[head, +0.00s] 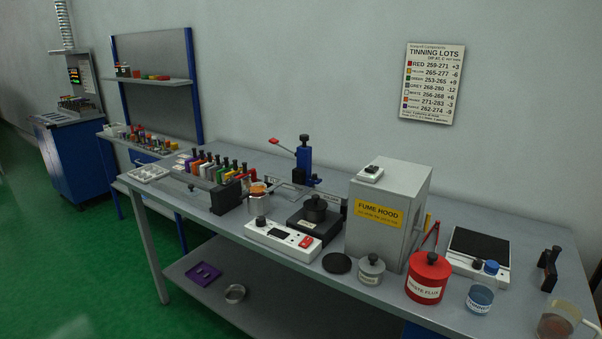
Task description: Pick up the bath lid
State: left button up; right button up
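A dark round lid with a knob (316,204) sits on the black square bath unit (313,226) in the middle of the bench, left of the fume hood. I take this for the bath lid; it looks seated on top. A flat black disc (337,263) lies on the bench in front of the hood, and I cannot tell whether it is a lid or a pad. Neither of my grippers shows in the head view.
The grey fume hood (388,219) stands right of the bath. A white control box (283,239) is in front of it. A grey pot (371,270), red flux pot (428,278), blue-liquid jar (480,298) and glass jug (560,322) line the front right. A blue press (304,160) stands behind.

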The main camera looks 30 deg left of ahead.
aim_at(192, 191)
jog(key=u, duration=1.75)
